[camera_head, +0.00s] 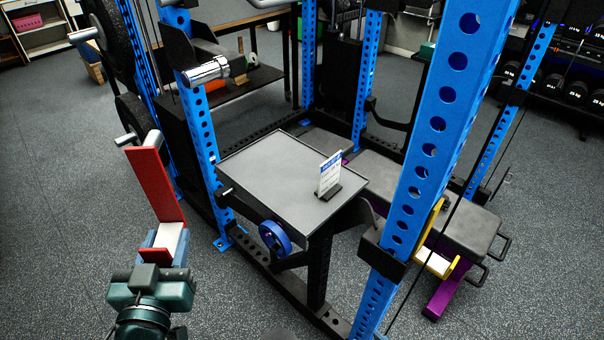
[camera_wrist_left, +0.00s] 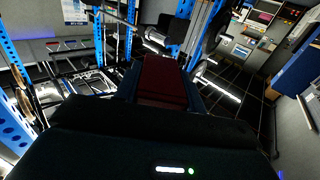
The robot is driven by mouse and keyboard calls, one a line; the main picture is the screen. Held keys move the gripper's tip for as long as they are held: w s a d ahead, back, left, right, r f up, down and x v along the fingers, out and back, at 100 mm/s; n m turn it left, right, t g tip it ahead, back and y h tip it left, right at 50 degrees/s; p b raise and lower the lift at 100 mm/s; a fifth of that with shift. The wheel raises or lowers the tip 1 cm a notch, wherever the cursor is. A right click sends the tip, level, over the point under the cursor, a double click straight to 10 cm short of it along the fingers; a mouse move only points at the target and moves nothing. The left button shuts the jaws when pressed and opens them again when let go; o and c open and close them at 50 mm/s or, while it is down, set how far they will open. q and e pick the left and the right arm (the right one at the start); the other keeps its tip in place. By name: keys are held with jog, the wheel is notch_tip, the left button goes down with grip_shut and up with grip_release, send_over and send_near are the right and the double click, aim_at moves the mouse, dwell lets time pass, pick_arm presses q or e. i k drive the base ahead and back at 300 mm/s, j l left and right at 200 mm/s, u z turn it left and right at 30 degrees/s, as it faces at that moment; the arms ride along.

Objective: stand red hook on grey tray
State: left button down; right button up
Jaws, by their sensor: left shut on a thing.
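The red hook (camera_head: 152,186) is a long red bar with a short lip at its lower end. My left gripper (camera_head: 165,246) is shut on its lower part and holds it up, leaning slightly left, left of the tray and apart from it. The red hook also shows, dark red, in the left wrist view (camera_wrist_left: 163,82), beyond the gripper body. The grey tray (camera_head: 270,180) is a flat rimmed top inside the blue rack. A small white and blue sign (camera_head: 328,174) stands on its right part. My right gripper is not in view.
Blue perforated rack posts (camera_head: 202,140) stand at the tray's left and, large, at its front right (camera_head: 436,130). A blue ring-shaped wheel (camera_head: 274,237) sits below the tray's front edge. A dark bench (camera_head: 440,205) lies to the right. The tray's left and middle are bare.

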aim_at(271, 167)
jog(key=i+j+z, duration=0.4)
jog(key=j+z, duration=0.2)
jog(key=i+j+z, duration=0.15)
jog(key=j+z, duration=0.15)
